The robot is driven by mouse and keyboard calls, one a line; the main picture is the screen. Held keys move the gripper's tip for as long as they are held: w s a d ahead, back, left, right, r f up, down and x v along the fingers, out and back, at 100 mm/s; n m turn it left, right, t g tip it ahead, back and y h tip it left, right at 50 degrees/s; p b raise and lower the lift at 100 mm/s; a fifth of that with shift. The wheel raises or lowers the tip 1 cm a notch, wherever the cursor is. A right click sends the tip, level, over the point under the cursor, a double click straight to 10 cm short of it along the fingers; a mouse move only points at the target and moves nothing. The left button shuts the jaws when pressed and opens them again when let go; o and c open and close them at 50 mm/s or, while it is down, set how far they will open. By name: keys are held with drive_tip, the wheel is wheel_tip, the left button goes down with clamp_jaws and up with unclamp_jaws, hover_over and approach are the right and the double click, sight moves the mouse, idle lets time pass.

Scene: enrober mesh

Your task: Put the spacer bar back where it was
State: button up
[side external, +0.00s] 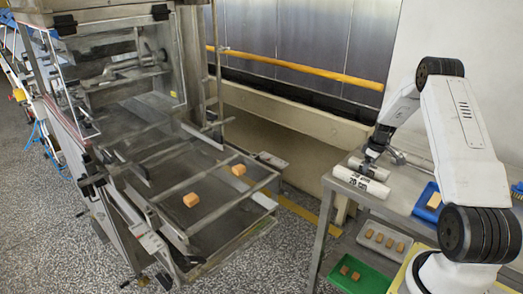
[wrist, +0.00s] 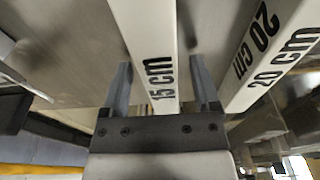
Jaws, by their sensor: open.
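A white spacer bar marked "15 cm" (wrist: 148,45) runs between my two fingers in the wrist view. My gripper (wrist: 163,92) is open, with one finger on each side of that bar and a gap visible on the right. A second white bar marked "20 cm" (wrist: 262,55) lies to the right, outside the right finger. In the side view the 20 cm bar (side external: 361,181) lies at the near left edge of the steel table, and the other white bar (side external: 368,168) is just behind it. My gripper (side external: 375,152) is over that rear bar and partly hides it.
A green tray (side external: 342,281) sits in front. The enrober's mesh belt (side external: 225,205) at left carries two caramel-coloured blocks (side external: 191,200).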

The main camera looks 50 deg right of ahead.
sight(373, 167)
wheel_tip(373, 167, up, 12)
drive_tip(key=s, duration=0.1)
drive_tip(key=shift+s, duration=0.25)
idle(0.4)
drive_tip(key=shift+a, duration=0.1)
idle(0.4)
drive_tip(key=w+a+r, duration=0.1)
drive_tip(key=w+a, duration=0.2)
drive_tip(key=a, duration=0.8)
drive_tip(key=w+a+r, duration=0.1)
drive_tip(key=w+a, duration=0.2)
drive_tip(key=a, duration=0.8)
drive_tip(key=s+a+f, duration=0.1)
drive_tip(key=s+a, duration=0.3)
drive_tip(key=a, duration=0.6)
drive_tip(key=s+a+t, duration=0.1)
drive_tip(key=s+a, duration=0.4)
drive_tip(key=a, duration=0.6)
drive_tip(key=shift+f, duration=0.4)
